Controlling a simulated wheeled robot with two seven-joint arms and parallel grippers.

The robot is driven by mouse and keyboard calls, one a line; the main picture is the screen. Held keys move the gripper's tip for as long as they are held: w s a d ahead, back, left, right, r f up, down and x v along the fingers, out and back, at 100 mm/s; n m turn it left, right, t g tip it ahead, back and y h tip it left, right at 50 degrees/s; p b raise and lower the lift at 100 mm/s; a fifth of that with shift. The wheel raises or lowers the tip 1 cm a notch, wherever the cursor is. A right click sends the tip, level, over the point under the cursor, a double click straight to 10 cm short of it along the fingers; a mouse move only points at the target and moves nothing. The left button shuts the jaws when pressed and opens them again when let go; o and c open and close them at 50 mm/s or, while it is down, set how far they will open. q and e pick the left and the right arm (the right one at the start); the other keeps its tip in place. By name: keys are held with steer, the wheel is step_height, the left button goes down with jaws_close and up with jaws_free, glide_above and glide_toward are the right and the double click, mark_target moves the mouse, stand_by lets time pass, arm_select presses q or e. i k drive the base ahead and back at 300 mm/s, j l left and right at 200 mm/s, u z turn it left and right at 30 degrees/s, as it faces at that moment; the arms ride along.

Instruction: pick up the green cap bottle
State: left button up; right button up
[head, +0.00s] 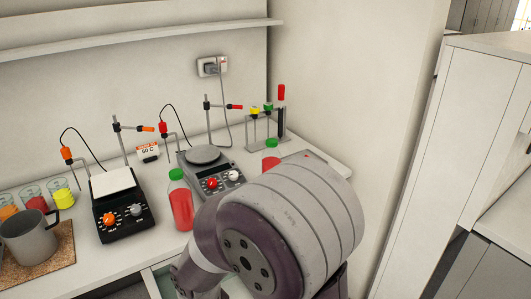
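A bottle with a green cap and red contents (181,207) stands upright on the white counter, between the two hotplate devices and near the front edge. A second green-capped bottle with red contents (271,160) stands farther back to the right, its lower part hidden behind my arm. A large part of my own arm fills the lower middle of the head view and covers the counter there. Neither gripper's fingers show.
A black hotplate (122,216) with orange knob stands left and a grey one (212,172) stands behind the nearer bottle. A metal mug (29,237) and small jars (63,194) stand far left. A rack (262,128) stands at the back right. A wall shelf (140,38) hangs above.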

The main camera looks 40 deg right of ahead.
mark_target(271, 157)
steer(key=i+z, duration=0.2)
steer(key=z, duration=0.2)
steer(key=i+z, duration=0.25)
steer(key=z, duration=0.15)
steer(key=i+j+z, duration=0.15)
steer(key=z, duration=0.3)
steer(key=i+j+z, duration=0.2)
steer(key=z, duration=0.2)
steer(key=i+j+z, duration=0.2)
steer(key=z, duration=0.2)
steer(key=k+j, duration=0.05)
